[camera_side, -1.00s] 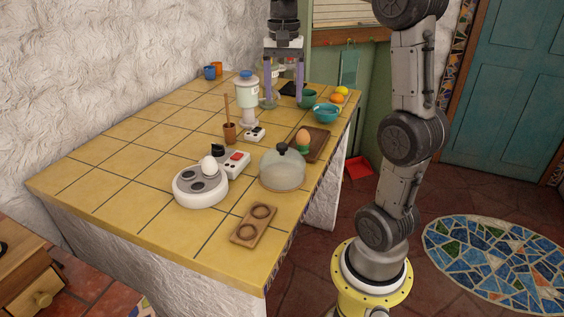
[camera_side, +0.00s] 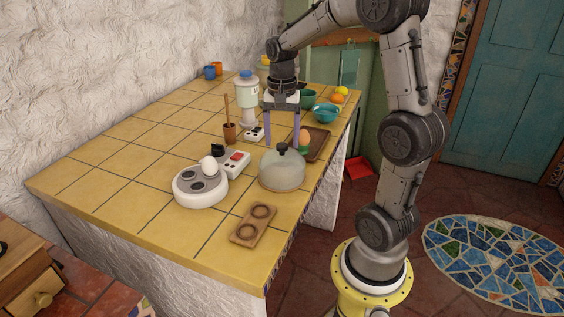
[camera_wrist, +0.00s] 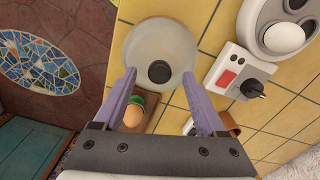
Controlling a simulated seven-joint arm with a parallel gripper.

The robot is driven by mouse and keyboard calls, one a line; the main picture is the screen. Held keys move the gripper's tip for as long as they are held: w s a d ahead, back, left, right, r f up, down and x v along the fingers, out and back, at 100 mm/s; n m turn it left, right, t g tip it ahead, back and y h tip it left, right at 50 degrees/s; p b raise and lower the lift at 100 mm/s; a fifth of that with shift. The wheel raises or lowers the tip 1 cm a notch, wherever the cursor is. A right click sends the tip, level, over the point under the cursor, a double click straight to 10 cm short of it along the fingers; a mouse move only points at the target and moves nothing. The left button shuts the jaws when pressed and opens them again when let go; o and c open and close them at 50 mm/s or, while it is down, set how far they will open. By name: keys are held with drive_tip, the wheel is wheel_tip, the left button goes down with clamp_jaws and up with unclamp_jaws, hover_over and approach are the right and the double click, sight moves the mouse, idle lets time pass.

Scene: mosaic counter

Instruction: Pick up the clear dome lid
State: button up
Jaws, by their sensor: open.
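The clear dome lid (camera_side: 283,171) with a black knob sits on the yellow tiled counter near its front right edge. In the wrist view the clear dome lid (camera_wrist: 146,52) lies just ahead of the fingertips, with its round black knob between their lines. My gripper (camera_side: 282,141) is open and empty, pointing down, above and behind the lid in the side view. Its two purple fingers also show in the wrist view (camera_wrist: 163,88), spread apart. Neither finger appears to touch the lid.
A brown egg in a green cup (camera_side: 304,139) stands on a dark wooden board (camera_side: 319,143) close behind the lid. A white cooker (camera_side: 200,186) with a white egg, a socket block (camera_side: 236,161) and a wooden two-hole holder (camera_side: 253,224) are nearby.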

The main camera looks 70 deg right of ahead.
drive_tip(key=shift+f, duration=0.65)
clamp_jaws()
idle(0.9)
